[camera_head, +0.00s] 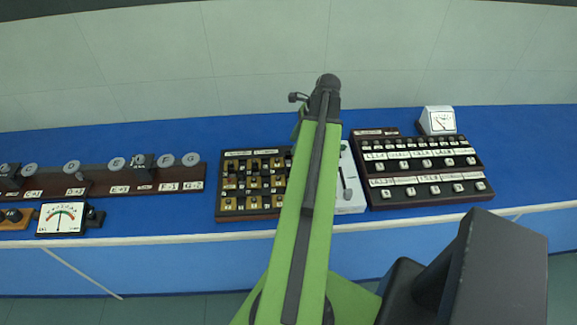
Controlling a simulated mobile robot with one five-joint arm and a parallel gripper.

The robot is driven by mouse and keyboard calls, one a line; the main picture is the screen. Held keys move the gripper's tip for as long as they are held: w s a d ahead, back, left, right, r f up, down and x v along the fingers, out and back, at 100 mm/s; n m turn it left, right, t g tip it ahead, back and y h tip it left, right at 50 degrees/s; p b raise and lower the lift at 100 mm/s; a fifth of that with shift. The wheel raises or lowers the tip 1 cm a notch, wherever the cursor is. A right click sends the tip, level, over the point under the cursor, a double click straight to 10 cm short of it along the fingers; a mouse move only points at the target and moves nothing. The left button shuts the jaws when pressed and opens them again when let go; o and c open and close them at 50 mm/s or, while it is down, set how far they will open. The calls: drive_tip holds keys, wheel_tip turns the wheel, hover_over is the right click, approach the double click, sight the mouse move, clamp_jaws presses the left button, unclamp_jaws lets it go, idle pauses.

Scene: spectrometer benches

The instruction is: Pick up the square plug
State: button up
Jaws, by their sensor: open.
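My green arm rises through the middle of the picture. My gripper (298,98) is a small dark shape at its far end, above the blue bench, open, with its fingers mostly hidden by the arm. I cannot pick out the square plug for sure. A dark square block (143,167) stands on the brown rail at the left, among round grey discs, and a similar one sits at the left edge. My gripper is well to the right of both and touches nothing that I can see.
A board with brass blocks (232,203) stands left of my arm. A white panel (349,185) and a dark switch console (420,202) stand to its right. Meters stand at the left (61,219) and back right (438,121). Blue bench (150,222) shows bare in front.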

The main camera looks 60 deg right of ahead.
sight(288, 152)
drive_tip(key=shift+w+a+f, duration=0.15)
drive_tip(key=shift+w+f, duration=0.05)
drive_tip(key=shift+f, duration=0.25)
drive_tip(key=b+x, duration=0.4)
drive_tip(key=x, duration=0.1)
drive_tip(key=shift+w+a+f+b, duration=0.15)
drive_tip(key=shift+a+b, duration=0.05)
drive_tip(key=shift+b, duration=0.15)
drive_tip(key=shift+r, duration=0.25)
clamp_jaws()
